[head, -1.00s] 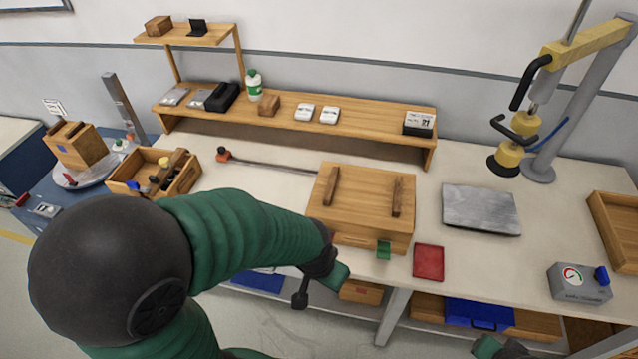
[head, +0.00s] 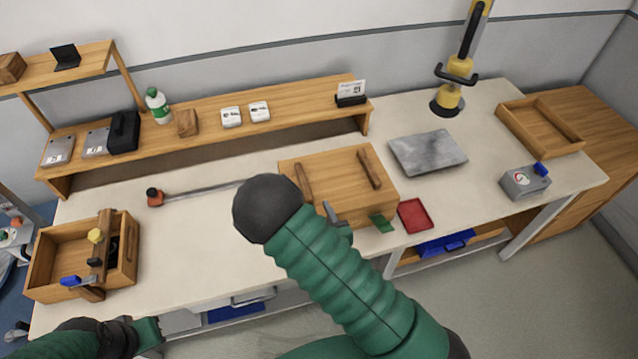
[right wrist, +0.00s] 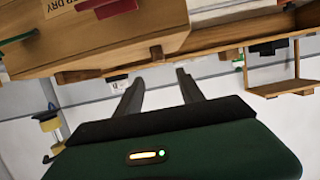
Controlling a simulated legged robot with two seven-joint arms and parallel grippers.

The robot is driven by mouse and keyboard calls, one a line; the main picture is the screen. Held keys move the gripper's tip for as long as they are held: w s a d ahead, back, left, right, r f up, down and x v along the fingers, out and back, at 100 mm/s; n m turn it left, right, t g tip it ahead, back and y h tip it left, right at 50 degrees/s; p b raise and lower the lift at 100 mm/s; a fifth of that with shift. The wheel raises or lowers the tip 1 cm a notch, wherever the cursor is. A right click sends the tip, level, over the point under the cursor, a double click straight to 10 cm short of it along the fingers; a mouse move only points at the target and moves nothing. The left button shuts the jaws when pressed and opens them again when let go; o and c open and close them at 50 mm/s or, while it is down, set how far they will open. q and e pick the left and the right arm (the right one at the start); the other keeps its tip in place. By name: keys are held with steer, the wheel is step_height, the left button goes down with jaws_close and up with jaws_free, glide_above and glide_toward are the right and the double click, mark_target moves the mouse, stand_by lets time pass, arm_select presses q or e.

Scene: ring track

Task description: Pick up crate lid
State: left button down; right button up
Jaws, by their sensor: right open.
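The crate lid (head: 335,172) is a flat wooden panel with two dark wooden handle bars. It sits on top of the wooden crate on the workbench in the head view. My right gripper (head: 331,213) is at the crate's front edge, partly hidden behind my dark elbow and green forearm. In the right wrist view, my right gripper (right wrist: 160,88) is open, with two grey fingers apart and nothing between them. The crate (right wrist: 120,40) appears there tilted, at top left, beyond the fingers. My left gripper (head: 150,335) is at the lower left, its fingers not clear.
A green tag (head: 381,222) hangs at the crate's front, beside a red tray (head: 415,215). A grey plate (head: 428,152) lies to the right. An open wooden toolbox (head: 80,265) stands at left. A shelf (head: 200,125) runs behind.

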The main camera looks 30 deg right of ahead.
glide_toward(305, 179)
steer(key=shift+s+d+f, duration=0.15)
steer(key=shift+d+f, duration=0.2)
steer(key=shift+f, duration=0.15)
steer(key=x, duration=0.2)
steer(key=a+x, duration=0.1)
steer(key=x, duration=0.1)
steer(key=shift+r+p, duration=0.1)
steer(key=shift+p, duration=0.2)
steer(key=w, duration=0.1)
steer(key=w+a+p, duration=0.1)
steer(key=w, duration=0.1)
steer(key=w+d, duration=0.1)
steer(key=w+d+f, duration=0.1)
steer(key=shift+w+d+f+p, duration=0.15)
steer(key=shift+w+f+p, duration=0.15)
steer(key=shift+w+p, duration=0.1)
steer(key=shift+d+f, duration=0.15)
steer(key=shift+d, duration=0.2)
steer(key=shift+a, duration=0.1)
steer(key=shift+c, duration=1.4)
steer(key=shift+a, duration=0.25)
steer(key=shift+c, duration=1.1)
steer(key=shift+a, duration=0.5)
jaws_close()
steer(key=shift+d, duration=0.55)
arm_select(q)
steer(key=shift+w+d+r, duration=0.1)
steer(key=shift+d+r, duration=0.1)
steer(key=shift+d, duration=0.3)
